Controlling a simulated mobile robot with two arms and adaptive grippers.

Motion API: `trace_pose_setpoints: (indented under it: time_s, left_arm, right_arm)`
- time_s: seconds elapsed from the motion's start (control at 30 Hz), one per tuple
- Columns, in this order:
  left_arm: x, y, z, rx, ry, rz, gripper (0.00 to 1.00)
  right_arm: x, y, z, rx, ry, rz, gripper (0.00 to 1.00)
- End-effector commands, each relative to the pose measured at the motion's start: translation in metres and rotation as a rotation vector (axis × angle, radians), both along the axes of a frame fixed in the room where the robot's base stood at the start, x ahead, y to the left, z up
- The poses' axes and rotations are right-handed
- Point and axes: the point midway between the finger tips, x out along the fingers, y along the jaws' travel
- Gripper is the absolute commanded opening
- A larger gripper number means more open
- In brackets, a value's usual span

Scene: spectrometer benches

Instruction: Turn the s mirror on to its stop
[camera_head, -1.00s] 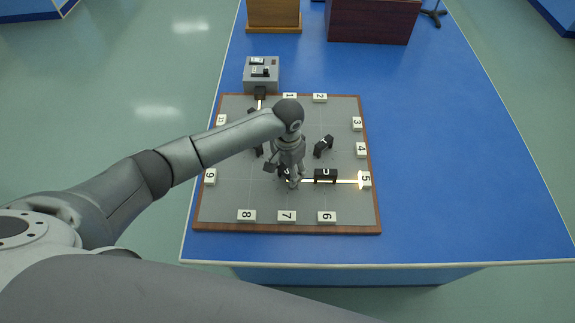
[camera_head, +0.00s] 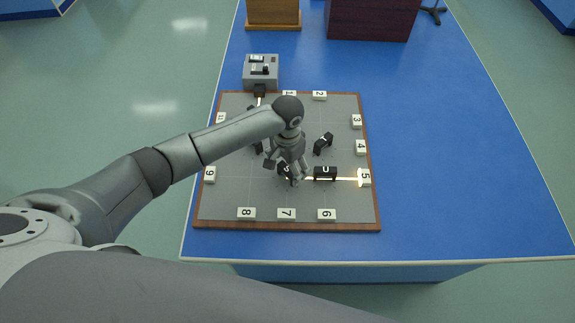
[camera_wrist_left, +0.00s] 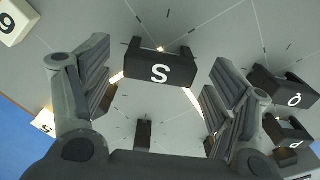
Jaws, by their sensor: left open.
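The s mirror (camera_wrist_left: 160,70) is a small black block with a white S on top. In the left wrist view it sits between the two spread fingers of my left gripper (camera_wrist_left: 162,78), with gaps on both sides. The gripper is open and holds nothing. In the head view my left gripper (camera_head: 286,168) is low over the board and largely hides the s mirror. A light beam shows on both sides of the mirror in the left wrist view. My right gripper is not in view.
The grey board (camera_head: 265,200) has a wooden rim and numbered tiles, with light on tile 5 (camera_head: 364,178). A lettered black block (camera_head: 325,173) and another black block (camera_head: 323,143) stand right of the gripper. A grey box (camera_head: 261,70) stands behind. The blue table is clear at right.

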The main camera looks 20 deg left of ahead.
Motion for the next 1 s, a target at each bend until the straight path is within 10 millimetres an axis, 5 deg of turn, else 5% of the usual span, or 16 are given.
trace_pose_setpoints:
  time_s: [0.53,1.0]
  left_arm:
    - [0.001,0.000,0.101,-0.001,-0.004,-0.001,0.80]
    - [0.001,0.000,0.117,0.000,-0.001,0.000,0.80]
  right_arm:
    - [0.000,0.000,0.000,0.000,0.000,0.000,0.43]
    - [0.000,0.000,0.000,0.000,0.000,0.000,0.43]
